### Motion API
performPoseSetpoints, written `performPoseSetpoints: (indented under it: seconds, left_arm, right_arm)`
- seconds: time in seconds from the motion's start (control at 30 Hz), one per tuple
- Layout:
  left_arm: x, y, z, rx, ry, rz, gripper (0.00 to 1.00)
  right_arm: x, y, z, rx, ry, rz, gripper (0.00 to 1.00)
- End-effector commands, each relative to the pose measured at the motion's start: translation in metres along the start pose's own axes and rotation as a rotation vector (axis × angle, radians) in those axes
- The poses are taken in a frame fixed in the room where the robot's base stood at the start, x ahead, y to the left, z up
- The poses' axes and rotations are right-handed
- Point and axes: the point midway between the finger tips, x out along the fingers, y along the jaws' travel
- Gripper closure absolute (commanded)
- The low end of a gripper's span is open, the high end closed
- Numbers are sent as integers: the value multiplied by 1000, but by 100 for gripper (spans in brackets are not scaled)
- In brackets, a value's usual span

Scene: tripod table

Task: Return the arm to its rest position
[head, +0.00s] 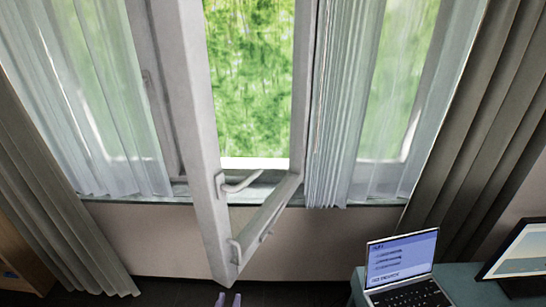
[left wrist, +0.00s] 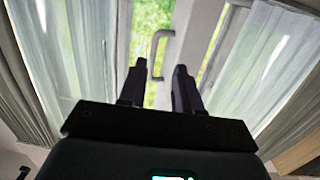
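My right gripper is in neither view.
The window sash (head: 200,130) stands open into the room, with its handle (head: 241,184) on the near edge. Sheer curtains (head: 335,120) and grey drapes (head: 482,95) hang either side. A laptop (head: 400,265) and a monitor (head: 522,255) stand on a desk (head: 462,280) at lower right.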

Motion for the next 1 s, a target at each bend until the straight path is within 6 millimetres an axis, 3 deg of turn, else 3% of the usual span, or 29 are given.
performPoseSetpoints:
  seconds: [0.03,0.17,0.3,0.47,0.73,0.83,0.9,1.0]
  left_arm:
    - [-13,-9,14,-5,-29,-14,67]
    - [-49,-33,40,-21,-139,-26,67]
    - [-100,-54,69,-25,-389,4,67]
    - [-157,-69,83,8,-674,48,67]
    - [-225,-81,78,105,-1026,92,67]
    - [-251,-81,89,132,-1172,100,67]
    - [-254,-81,60,127,-1176,97,67]
    - [-255,-81,36,127,-1175,97,67]
  right_arm:
    - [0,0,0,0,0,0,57]
    - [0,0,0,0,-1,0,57]
    - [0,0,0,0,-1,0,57]
    - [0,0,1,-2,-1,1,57]
    - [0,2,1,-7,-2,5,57]
    - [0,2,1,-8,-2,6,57]
    - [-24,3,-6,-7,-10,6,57]
    - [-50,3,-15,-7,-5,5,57]
